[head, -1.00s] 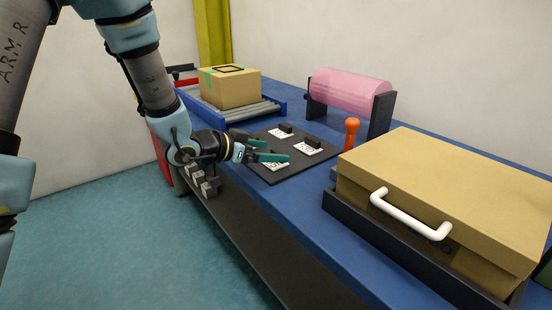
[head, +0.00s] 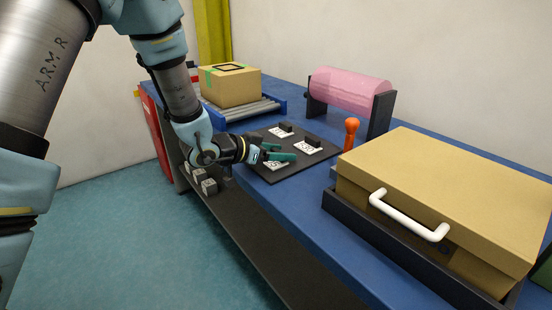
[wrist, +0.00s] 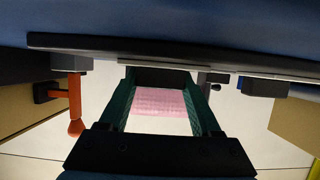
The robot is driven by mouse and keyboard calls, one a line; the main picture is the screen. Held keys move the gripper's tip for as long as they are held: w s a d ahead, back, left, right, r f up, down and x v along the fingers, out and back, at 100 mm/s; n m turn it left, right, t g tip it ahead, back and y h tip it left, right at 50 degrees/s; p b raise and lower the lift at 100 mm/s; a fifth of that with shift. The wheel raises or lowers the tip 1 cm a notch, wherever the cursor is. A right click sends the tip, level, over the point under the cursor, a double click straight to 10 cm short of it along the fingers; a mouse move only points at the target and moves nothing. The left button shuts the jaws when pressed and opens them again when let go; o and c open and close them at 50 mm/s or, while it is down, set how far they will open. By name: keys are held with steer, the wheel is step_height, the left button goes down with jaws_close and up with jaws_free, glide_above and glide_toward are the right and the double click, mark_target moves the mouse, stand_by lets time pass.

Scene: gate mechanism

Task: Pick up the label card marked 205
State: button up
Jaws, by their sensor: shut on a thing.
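My gripper (head: 278,152) has teal fingers and reaches over the near-left part of a dark board (head: 293,170). It is shut on the dark grip block (wrist: 162,77) of a white label card (head: 272,165), which the fingers partly hide in the head view. In the wrist view, the block sits between the fingers and the card's white edge (wrist: 165,66) lies against or very close to the board. Two more white cards with dark blocks, a back one (head: 276,134) and a right one (head: 305,149), lie on the board. The numbers are too small to read.
An orange-topped lever (head: 351,132) and a pink roller (head: 349,90) stand right of and behind the board. A large tan case (head: 450,190) with a white handle fills the right. A carton (head: 229,86) sits on a roller conveyor (head: 252,110) at the back left.

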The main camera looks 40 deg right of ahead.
steer(key=c, duration=0.6)
